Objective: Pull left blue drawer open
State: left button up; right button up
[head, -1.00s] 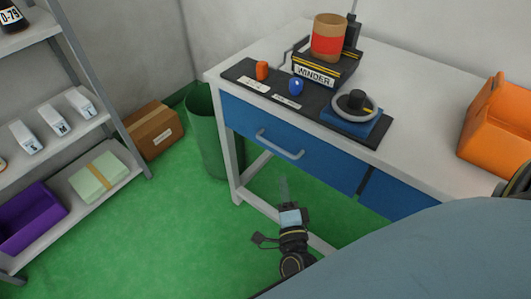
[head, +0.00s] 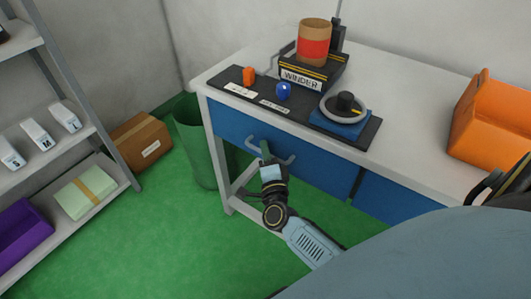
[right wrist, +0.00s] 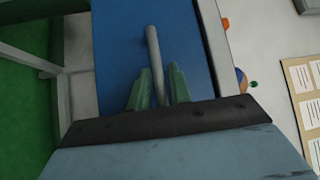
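The left blue drawer (head: 315,166) is in the front of the white desk and looks flush with it. Its grey bar handle (head: 286,160) is on the drawer's front. My right gripper (head: 266,151) is at the handle, its fingers pointing at the drawer front. In the right wrist view the handle (right wrist: 152,40) runs between the two green fingers of the gripper (right wrist: 159,67). The fingers are apart, and a small gap shows beside the bar. My left gripper is out of view.
A second blue drawer (head: 395,200) is to the right. On the desk (head: 405,95) are a winder (head: 305,75), a dark mat (head: 365,136) and an orange bin (head: 490,120). A green waste bin (head: 193,150) stands left of the desk; a shelf (head: 100,135) is farther left.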

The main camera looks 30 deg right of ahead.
jog(key=shift+c, duration=0.4)
grip_shut()
jog(key=shift+s+a, duration=0.1)
